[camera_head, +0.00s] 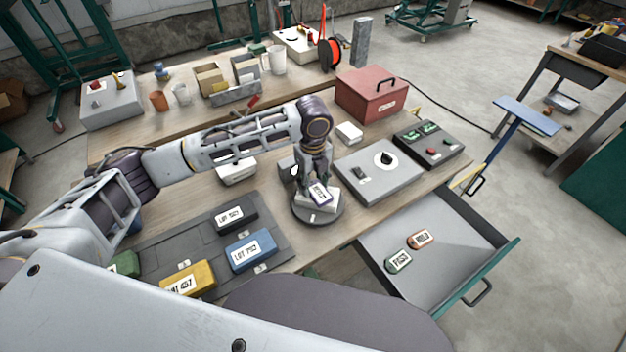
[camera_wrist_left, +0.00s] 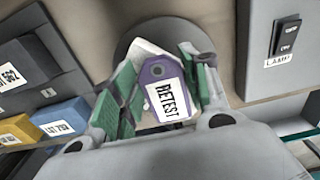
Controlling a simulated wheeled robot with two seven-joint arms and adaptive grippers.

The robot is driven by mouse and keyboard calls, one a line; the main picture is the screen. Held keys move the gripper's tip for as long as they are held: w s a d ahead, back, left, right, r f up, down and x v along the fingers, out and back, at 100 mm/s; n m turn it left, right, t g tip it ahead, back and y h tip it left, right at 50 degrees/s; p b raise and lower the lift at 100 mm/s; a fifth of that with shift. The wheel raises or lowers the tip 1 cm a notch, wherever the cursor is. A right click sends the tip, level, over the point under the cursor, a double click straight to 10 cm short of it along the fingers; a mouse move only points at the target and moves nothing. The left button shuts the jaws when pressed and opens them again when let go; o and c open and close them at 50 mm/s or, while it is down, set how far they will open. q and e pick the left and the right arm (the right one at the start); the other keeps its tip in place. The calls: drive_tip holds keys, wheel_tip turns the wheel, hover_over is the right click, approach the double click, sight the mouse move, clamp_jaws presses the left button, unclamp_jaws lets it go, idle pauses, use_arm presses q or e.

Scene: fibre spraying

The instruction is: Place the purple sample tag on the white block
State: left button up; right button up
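The purple sample tag (camera_head: 320,192) has a white label reading RETEST, clear in the left wrist view (camera_wrist_left: 167,92). My left gripper (camera_head: 318,186) points down over the round dark plate (camera_head: 318,216). My right gripper is not in view.
A grey box with a black knob (camera_head: 378,172) stands close right of the plate. A dark tray (camera_head: 180,249) with black, blue and yellow lot blocks lies left. An open drawer (camera_head: 440,240) with two tags, green and red, juts out at front right. A red toolbox (camera_head: 370,93) stands behind.

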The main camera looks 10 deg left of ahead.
sight(314, 184)
use_arm(q)
drive_tip(key=o, duration=0.3)
drive_tip(key=shift+r, duration=0.15)
drive_tip(key=shift+r+b, duration=0.45)
drive_tip(key=shift+r, duration=5.55)
drive_tip(key=shift+d+f, duration=0.1)
